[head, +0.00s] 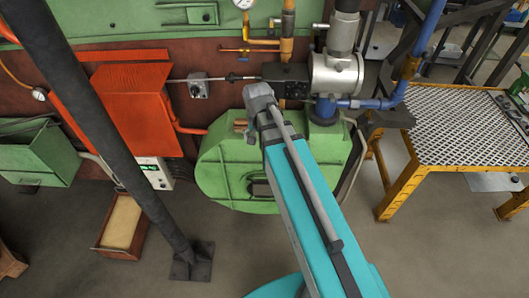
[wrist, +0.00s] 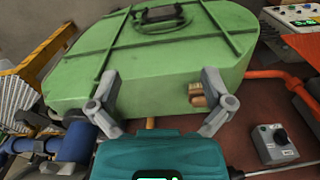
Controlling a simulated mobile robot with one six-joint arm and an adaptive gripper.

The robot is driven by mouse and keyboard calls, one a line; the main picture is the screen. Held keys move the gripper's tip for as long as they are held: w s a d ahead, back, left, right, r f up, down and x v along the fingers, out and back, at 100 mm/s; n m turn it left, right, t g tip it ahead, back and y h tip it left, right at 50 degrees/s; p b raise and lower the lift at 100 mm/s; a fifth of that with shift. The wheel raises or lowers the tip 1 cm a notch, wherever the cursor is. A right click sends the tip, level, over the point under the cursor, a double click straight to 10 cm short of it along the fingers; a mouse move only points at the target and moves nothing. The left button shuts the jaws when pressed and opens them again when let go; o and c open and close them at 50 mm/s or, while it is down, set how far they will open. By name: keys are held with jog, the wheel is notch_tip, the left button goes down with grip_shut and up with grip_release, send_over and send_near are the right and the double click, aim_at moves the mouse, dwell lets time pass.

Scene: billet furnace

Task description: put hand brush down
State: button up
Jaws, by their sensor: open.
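I cannot make out a hand brush in either view. My gripper (wrist: 160,100) is open in the wrist view, with its two grey fingers spread wide and no brush between them. It faces the green rounded housing (wrist: 150,55), which also shows in the head view (head: 225,165). In the head view my arm reaches forward to this housing and hides part of it; the fingers themselves do not show clearly there.
A yellow-framed table with a metal mesh top (head: 465,130) stands at the right. A dark slanting post (head: 105,125) and an orange box (head: 135,105) are at the left. A blue pipe (head: 415,55) rises right of my arm. A tan-filled box (head: 122,222) sits on the floor.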

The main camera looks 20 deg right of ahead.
jog(key=s+n, duration=0.4)
jog(key=s, duration=0.2)
jog(key=shift+s+d+n, duration=0.15)
jog(key=shift+s+n, duration=0.1)
jog(key=shift+n, duration=0.15)
notch_tip(320, 180, down, 18)
jog(key=b, duration=1.8)
jog(key=shift+f, duration=0.25)
jog(key=shift+w, duration=0.1)
